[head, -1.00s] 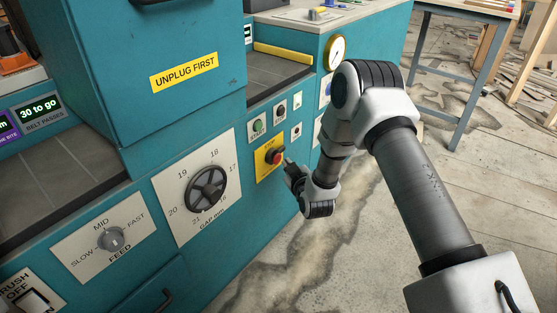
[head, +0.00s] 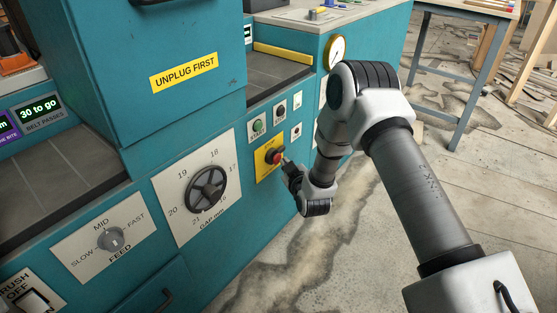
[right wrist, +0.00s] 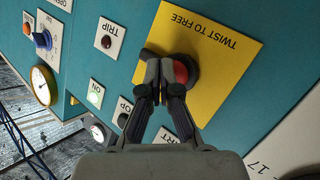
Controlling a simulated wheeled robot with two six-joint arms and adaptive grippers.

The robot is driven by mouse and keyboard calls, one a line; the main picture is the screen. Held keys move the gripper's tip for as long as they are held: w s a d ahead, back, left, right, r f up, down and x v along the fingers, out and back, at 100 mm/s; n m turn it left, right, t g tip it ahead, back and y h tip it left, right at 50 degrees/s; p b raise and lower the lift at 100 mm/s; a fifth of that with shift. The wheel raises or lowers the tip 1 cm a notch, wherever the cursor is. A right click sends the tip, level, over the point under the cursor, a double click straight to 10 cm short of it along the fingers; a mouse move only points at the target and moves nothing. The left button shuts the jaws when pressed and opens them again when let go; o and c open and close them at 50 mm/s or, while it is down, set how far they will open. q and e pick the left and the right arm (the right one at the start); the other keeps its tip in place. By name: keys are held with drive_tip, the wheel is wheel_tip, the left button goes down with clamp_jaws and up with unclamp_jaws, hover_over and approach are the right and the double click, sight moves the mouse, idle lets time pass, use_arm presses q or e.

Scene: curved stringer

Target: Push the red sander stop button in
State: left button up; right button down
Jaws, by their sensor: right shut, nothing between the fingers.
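The red stop button (head: 275,156) sits on a yellow plate (head: 264,167) on the teal machine front. In the right wrist view the red button (right wrist: 181,73) shows behind my fingertips, on the yellow plate (right wrist: 222,62) marked "TWIST TO FREE". My right gripper (head: 286,162) is shut and empty, its tips right at the button's face. In the right wrist view the closed tips (right wrist: 160,72) cover part of the button. I cannot tell whether they touch it or how far in it sits. My left gripper is not in view.
A green start button (head: 257,125) and a dark button (head: 280,108) sit just above the yellow plate. The gap handwheel (head: 206,189) is to the left, with the feed knob (head: 110,239) beyond it.

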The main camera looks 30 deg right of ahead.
drive_tip(key=shift+w+a, duration=0.2)
drive_tip(key=shift+w, duration=0.3)
idle(0.5)
drive_tip(key=shift+s, duration=0.1)
drive_tip(key=shift+s+d+p, duration=0.35)
drive_tip(key=shift+s+p, duration=0.05)
drive_tip(key=shift+s, duration=0.35)
drive_tip(key=s, duration=0.1)
drive_tip(key=s+d+p, duration=0.1)
drive_tip(key=s, duration=0.1)
drive_tip(key=s+d+p, duration=0.1)
drive_tip(key=shift+s, duration=0.35)
idle(0.4)
